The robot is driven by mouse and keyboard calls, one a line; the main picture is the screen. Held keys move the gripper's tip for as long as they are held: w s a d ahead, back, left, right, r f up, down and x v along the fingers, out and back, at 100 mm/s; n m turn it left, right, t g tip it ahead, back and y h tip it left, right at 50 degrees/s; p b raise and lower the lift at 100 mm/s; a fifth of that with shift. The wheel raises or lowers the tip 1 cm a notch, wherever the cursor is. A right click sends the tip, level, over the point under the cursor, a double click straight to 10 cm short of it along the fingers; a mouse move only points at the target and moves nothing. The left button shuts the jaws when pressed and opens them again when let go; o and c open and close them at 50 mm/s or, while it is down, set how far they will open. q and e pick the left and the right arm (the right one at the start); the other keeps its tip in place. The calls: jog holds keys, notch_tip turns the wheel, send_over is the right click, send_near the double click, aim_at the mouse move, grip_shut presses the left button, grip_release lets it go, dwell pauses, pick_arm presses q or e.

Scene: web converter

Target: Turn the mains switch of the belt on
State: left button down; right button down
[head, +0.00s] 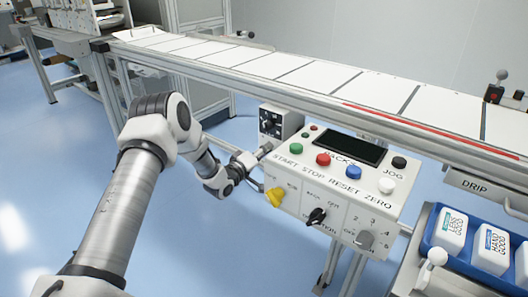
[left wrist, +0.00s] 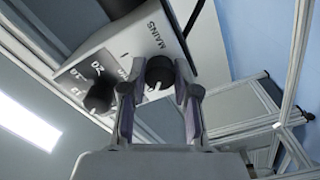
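The mains switch is a round black knob (left wrist: 158,74) beside the word MAINS on a light box in the left wrist view. A short pale mark shows on the knob's near edge; its exact setting is hard to read. The box (head: 279,122) hangs under the belt (head: 330,75) in the head view. My left gripper (left wrist: 159,72) has a finger on each side of the knob. The fingers look open, with a slight gap to the knob; contact is unclear. In the head view my left gripper (head: 262,153) reaches the box's lower front. My right gripper is not in view.
A second black knob (left wrist: 98,97) with numbers sits close beside the left finger. The control panel (head: 335,190) with coloured buttons and a yellow knob (head: 275,197) lies just right of the gripper. A blue tray (head: 432,240) with white packs stands farther right. Open floor lies left.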

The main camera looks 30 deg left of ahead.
pick_arm(q)
jog(key=shift+m, duration=0.3)
jog(key=shift+m+p, duration=2.8)
jog(key=shift+m, duration=5.9)
jog(key=c, duration=0.9)
grip_release()
jog(key=shift+o, duration=0.2)
